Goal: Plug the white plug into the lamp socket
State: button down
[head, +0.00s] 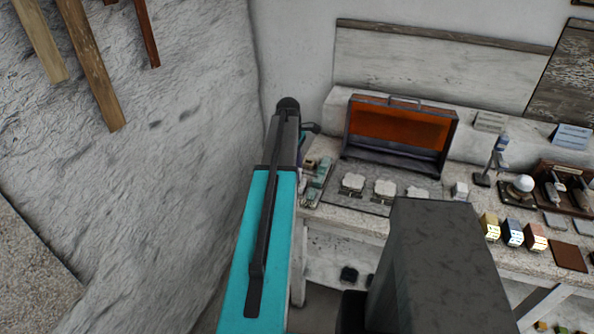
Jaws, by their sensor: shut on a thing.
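My teal arm reaches up from the bottom of the head view to a dark wrist at the left end of the bench. My gripper is hidden behind the arm, and I cannot see what it holds. The white plug cannot be made out. Several pale, low pieces, among them one on the left (352,183) and one in the middle (384,188), sit on a grey mat (342,199). I cannot tell whether one is the lamp socket.
An open orange-lined case (399,129) stands behind the mat. To the right are a small white block (460,190), a slim stand (497,156), a white sphere (523,183), and yellow (490,226), blue (512,232) and orange (536,236) boxes. A rough wall (130,190) borders the left.

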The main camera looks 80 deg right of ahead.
jog(key=shift+f+b, duration=0.3)
jog(key=shift+f, duration=0.85)
dwell(0.4)
jog(key=c, duration=1.5)
grip_release()
jog(key=shift+a+f, duration=0.1)
jog(key=shift+a, duration=0.1)
jog(key=shift+d+r+p, duration=0.2)
jog(key=shift+r+p, duration=1.1)
jog(key=shift+r, duration=0.85)
